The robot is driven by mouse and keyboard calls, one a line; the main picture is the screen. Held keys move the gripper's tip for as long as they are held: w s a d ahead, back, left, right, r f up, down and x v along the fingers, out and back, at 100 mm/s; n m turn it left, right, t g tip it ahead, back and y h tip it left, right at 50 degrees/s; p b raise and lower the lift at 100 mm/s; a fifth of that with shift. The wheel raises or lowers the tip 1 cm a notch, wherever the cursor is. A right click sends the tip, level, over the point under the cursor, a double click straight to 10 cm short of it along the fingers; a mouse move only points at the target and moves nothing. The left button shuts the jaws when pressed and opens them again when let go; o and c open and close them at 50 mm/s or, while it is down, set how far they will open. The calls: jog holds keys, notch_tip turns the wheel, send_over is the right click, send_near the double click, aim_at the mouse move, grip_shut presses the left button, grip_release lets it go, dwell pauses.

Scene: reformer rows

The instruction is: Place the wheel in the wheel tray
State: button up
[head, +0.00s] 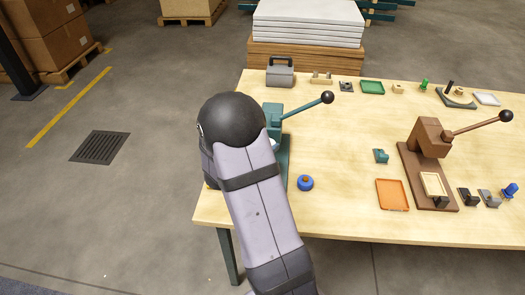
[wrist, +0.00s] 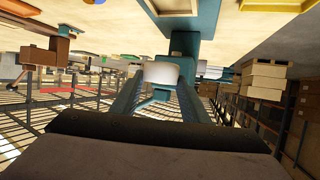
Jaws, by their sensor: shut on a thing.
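My gripper (wrist: 160,88) shows in the wrist view, its two fingers closed on a pale white piece (wrist: 161,72). I cannot tell for sure whether this piece is the wheel. The teal press (wrist: 185,45) stands right behind it in the wrist view. In the head view my arm hides my gripper and much of the teal press (head: 274,113). A round blue piece (head: 305,183) with a small orange-brown top lies on the table right of that press. An orange tray (head: 392,195) and a green tray (head: 372,87) lie flat on the table; neither is marked as the wheel tray.
A brown press (head: 430,140) with a long lever stands at the right. Several small parts and a grey toolbox (head: 280,72) line the back edge. The middle of the wooden table (head: 335,135) is clear.

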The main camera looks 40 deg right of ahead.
jog(key=shift+w+a+f+b, duration=0.15)
jog(key=shift+a+f+b, duration=0.1)
jog(key=shift+f+b, duration=0.2)
jog(key=w+a+f+n+t+y+b, duration=0.1)
jog(key=w+a+n+t+b, duration=0.3)
jog(key=w+a+b, duration=0.5)
jog(key=shift+a+f+y+b, duration=0.25)
jog(key=shift+a+y+b, duration=0.3)
jog(key=shift+a+y, duration=0.45)
jog(key=shift+f, duration=0.1)
jog(key=shift+f+b, duration=0.95)
jog(key=shift+f, duration=3.95)
jog(key=shift+f, duration=0.1)
